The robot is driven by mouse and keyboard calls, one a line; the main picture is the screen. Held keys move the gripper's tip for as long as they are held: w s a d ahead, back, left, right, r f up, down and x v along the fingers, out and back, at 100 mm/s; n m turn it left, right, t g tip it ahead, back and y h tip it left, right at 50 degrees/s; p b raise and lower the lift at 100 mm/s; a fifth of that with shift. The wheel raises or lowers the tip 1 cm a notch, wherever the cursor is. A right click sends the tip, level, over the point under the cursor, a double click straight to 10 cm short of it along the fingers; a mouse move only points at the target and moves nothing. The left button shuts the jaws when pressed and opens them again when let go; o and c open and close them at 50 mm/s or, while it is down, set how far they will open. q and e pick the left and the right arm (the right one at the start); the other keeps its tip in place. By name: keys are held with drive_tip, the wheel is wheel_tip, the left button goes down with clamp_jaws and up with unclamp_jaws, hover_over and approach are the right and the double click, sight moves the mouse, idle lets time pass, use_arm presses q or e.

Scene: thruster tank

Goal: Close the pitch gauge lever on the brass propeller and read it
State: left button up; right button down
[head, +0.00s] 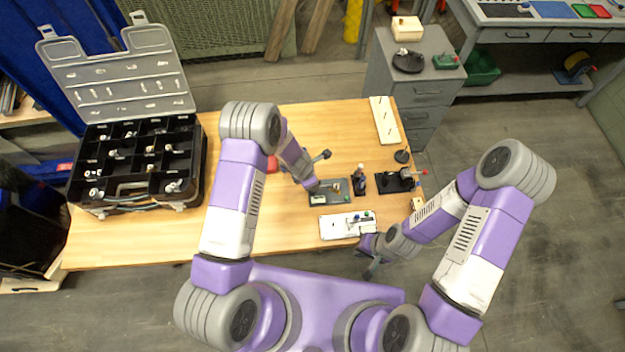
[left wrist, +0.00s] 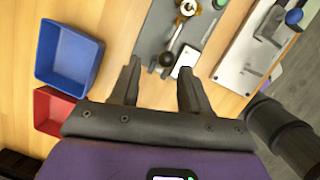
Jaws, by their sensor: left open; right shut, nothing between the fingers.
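The pitch gauge is a dark grey plate (head: 343,199) near the middle of the bench, also in the left wrist view (left wrist: 150,38). Small brass parts, seemingly the propeller (left wrist: 188,8), sit at its upper end there. A lever with a round black knob (left wrist: 167,59) stands out toward my left gripper. A small white display (left wrist: 185,60) lies beside the knob; its reading is too small to tell. My left gripper (left wrist: 158,88) is open and empty, its fingertips just short of the knob and display. My right gripper (head: 370,270) is shut and empty off the bench's front edge.
A white plate with fittings (head: 338,226) lies in front of the gauge. Black fixtures (head: 394,183) stand to its right. A blue bin (left wrist: 68,55) and a red bin (left wrist: 52,110) lie left of my left gripper. An open black organizer case (head: 106,203) fills the bench's left end.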

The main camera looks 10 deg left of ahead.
use_arm(q)
drive_tip(key=v, duration=0.7)
drive_tip(key=shift+r+p, duration=0.3)
drive_tip(key=shift+p, duration=0.1)
drive_tip(key=shift+a, duration=0.1)
